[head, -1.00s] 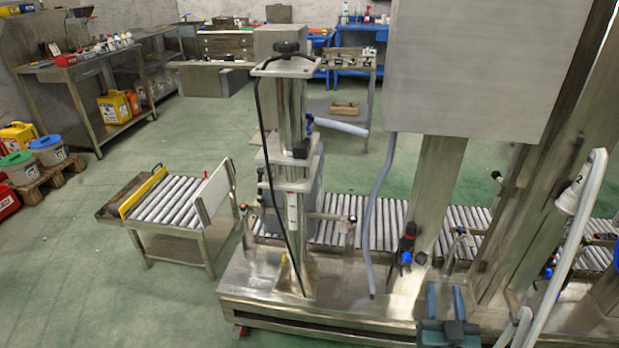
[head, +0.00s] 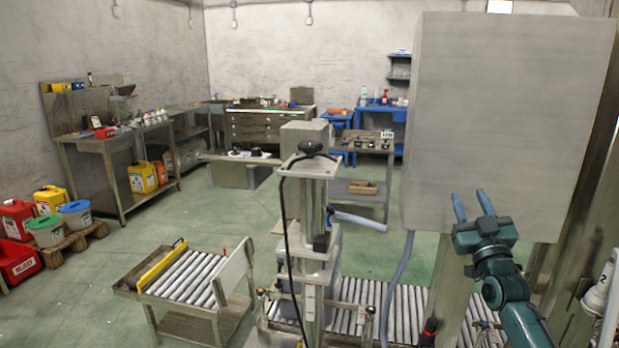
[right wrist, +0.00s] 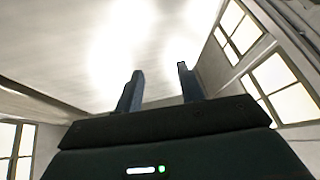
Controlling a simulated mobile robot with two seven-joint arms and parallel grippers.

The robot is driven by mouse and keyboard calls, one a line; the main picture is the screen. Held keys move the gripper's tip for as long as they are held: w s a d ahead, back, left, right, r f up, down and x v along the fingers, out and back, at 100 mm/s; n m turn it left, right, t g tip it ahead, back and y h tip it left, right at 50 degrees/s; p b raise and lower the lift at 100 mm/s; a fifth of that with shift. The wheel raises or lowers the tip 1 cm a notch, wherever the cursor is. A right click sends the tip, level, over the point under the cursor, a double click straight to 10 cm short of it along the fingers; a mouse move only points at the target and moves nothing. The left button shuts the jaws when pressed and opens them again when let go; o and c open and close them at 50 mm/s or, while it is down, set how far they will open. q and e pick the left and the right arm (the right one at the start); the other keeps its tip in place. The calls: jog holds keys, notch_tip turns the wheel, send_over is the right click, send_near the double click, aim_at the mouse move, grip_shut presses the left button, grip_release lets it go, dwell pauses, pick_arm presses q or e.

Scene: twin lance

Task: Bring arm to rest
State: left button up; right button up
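My right gripper (head: 470,207) is raised in the head view, in front of the large grey cabinet (head: 505,115), with its fingers pointing up. Its two blue-grey fingers stand apart with nothing between them. In the right wrist view the same fingers (right wrist: 158,88) are spread and empty, against a bright ceiling and windows. Whether the gripper touches the cabinet cannot be told, but it looks apart from it. My left gripper is not in view.
A steel column machine (head: 312,230) with a black cable stands in the middle. A workbench (head: 100,145) and colored containers (head: 45,225) are at the far left. Green floor between is clear.

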notch_tip(320, 180, down, 10)
jog(key=w+d+g+h, duration=0.2)
jog(key=g, duration=0.4)
jog(key=s+a+f+n+g+y, duration=0.1)
jog(key=s+a+f, duration=0.25)
jog(key=f, duration=0.25)
jog(key=s+a+f+g+y, duration=0.1)
jog(key=s+a+f, duration=0.25)
jog(key=f, duration=0.25)
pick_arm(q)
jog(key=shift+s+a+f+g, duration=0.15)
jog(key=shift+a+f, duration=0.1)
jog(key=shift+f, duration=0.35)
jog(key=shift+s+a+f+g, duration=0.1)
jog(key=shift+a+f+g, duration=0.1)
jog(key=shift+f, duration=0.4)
pick_arm(e)
jog(key=s+a+f+g+y, duration=0.1)
jog(key=s+a+f, duration=0.3)
jog(key=s, duration=0.7)
jog(key=s+a+f+g+y, duration=0.1)
jog(key=s+a+f, duration=0.4)
jog(key=s, duration=0.5)
jog(key=s+a+f+g+y, duration=0.1)
jog(key=s+a+f+g, duration=0.2)
jog(key=s, duration=0.8)
notch_tip(320, 180, down, 2)
jog(key=shift+s+a+f+m, duration=0.25)
jog(key=shift+s+a+m, duration=0.05)
jog(key=shift+a, duration=0.85)
